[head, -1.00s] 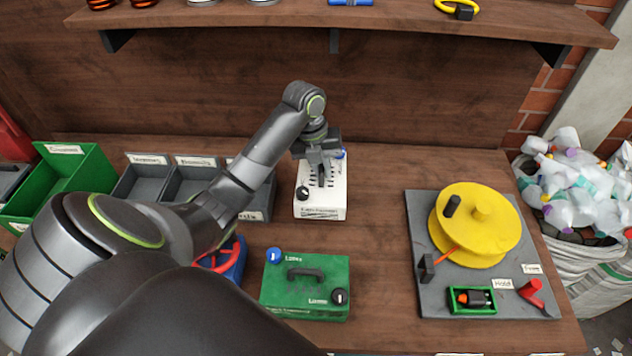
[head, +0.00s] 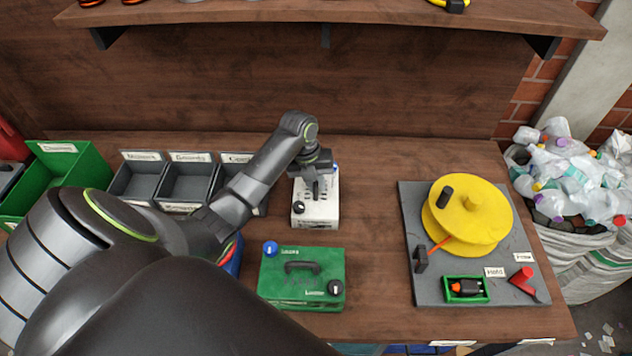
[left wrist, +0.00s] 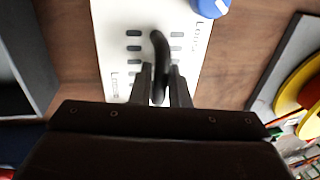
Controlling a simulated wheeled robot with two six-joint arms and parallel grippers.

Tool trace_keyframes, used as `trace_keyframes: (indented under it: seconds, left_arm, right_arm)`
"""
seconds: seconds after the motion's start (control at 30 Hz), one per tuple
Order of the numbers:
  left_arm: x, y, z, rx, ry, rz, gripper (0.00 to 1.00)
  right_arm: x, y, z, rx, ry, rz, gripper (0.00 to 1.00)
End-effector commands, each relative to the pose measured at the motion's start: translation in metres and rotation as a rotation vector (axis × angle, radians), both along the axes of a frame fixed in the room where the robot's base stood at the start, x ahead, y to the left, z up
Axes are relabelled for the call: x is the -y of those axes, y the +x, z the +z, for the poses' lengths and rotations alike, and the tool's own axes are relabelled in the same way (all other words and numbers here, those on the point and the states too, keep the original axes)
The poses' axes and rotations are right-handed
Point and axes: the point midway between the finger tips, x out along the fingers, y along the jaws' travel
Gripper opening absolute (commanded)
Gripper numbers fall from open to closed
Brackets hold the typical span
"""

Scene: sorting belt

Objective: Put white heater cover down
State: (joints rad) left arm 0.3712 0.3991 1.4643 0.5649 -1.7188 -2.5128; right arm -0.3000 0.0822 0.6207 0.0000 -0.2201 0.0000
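The white heater cover (head: 328,212) is at the middle of the bench, behind the green box. It has a black knob at its front left and a blue knob at its back right. In the left wrist view the white cover (left wrist: 112,45) shows slots and a dark handle (left wrist: 160,50). My left gripper (head: 316,188) points down over the cover; its fingers (left wrist: 161,88) are closed around the handle. The cover is upright and low over the bench or on it; I cannot tell which. My right gripper is not in view.
A green box (head: 300,282) with a dark handle stands in front of the cover. Grey bins (head: 187,183) are at the left, behind my arm. A grey board (head: 430,290) with a yellow wheel (head: 467,215) lies at the right. Bench right of the cover is clear.

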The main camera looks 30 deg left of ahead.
Motion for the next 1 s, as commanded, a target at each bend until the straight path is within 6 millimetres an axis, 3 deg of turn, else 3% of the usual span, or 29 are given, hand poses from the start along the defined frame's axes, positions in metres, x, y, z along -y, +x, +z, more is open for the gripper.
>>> trace_keyframes:
  seconds: [0.13,0.53,1.0]
  left_arm:
    - [0.000,0.000,0.000,0.000,0.000,0.000,0.34]
    - [-0.002,0.000,0.010,0.003,0.002,0.001,0.34]
    - [-0.017,-0.009,0.100,0.005,0.003,-0.001,0.34]
  right_arm:
    - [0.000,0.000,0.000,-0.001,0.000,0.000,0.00]
    - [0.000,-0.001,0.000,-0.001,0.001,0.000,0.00]
    - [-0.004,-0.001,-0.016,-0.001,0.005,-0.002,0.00]
